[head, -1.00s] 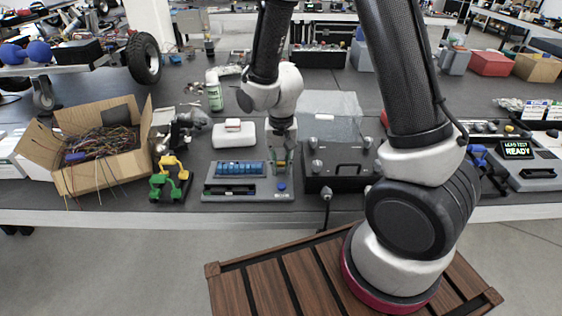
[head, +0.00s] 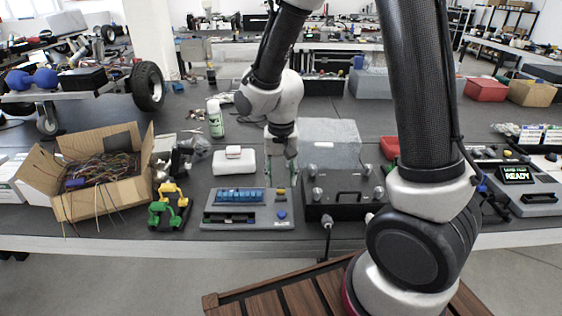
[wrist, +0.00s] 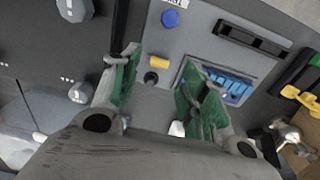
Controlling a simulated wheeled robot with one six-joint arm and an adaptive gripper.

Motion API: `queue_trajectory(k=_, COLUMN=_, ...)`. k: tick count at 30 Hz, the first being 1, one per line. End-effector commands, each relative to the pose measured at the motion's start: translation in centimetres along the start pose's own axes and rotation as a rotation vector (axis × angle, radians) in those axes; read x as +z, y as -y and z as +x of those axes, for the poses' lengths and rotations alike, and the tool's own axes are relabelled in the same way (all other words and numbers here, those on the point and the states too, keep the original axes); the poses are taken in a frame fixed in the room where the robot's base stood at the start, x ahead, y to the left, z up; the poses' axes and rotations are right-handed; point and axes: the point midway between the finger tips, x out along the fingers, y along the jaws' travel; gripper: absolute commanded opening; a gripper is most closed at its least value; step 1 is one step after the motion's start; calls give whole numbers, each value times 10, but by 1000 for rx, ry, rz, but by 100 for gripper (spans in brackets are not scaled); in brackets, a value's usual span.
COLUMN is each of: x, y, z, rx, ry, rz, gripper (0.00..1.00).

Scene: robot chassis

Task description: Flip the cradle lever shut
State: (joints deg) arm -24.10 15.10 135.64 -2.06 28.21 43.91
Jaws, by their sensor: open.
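The grey cradle (head: 215,216) lies on the bench, with a row of blue cells (head: 238,195) in its slot and a blue round button (head: 282,215). It also shows in the wrist view (wrist: 200,40). A small yellow-tipped part (head: 281,192), which looks like the lever, is at its right side; in the wrist view the yellow piece (wrist: 158,62) sits beside a dark knob. My gripper (head: 281,172) hangs just above the cradle's back right. In the wrist view its green-padded fingers (wrist: 157,85) are apart, either side of the yellow piece, with nothing between them held. I cannot tell the lever's exact angle.
A black box with silver knobs (head: 345,205) stands close on the right. A green and yellow part (head: 168,208) and an open carton of wires (head: 95,190) are on the left. A white box (head: 233,163) is behind the cradle.

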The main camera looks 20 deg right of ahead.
Motion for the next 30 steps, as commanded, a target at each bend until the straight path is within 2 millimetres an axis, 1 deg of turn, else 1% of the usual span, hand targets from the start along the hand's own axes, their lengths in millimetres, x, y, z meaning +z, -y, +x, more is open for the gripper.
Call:
queue_trajectory(k=1, x=-1, y=1, z=-13, rx=-4, ry=-5, rz=0, gripper=45)
queue_trajectory(k=6, x=-1, y=1, z=-44, rx=-3, ry=-3, rz=0, gripper=45)
queue_trajectory(k=9, x=0, y=0, z=-54, rx=-1, ry=-1, rz=0, gripper=45)
queue_trajectory(k=12, x=0, y=0, z=-59, rx=0, ry=0, rz=0, gripper=45)
queue_trajectory(k=22, x=1, y=1, z=-60, rx=1, ry=2, rz=-4, gripper=45)
queue_trajectory(k=26, x=7, y=4, z=-44, rx=28, ry=31, rz=-21, gripper=45)
queue_trajectory(k=29, x=2, y=20, z=-30, rx=44, ry=51, rz=-39, gripper=45)
queue_trajectory(k=30, x=-3, y=31, z=-24, rx=45, ry=57, rz=-42, gripper=45)
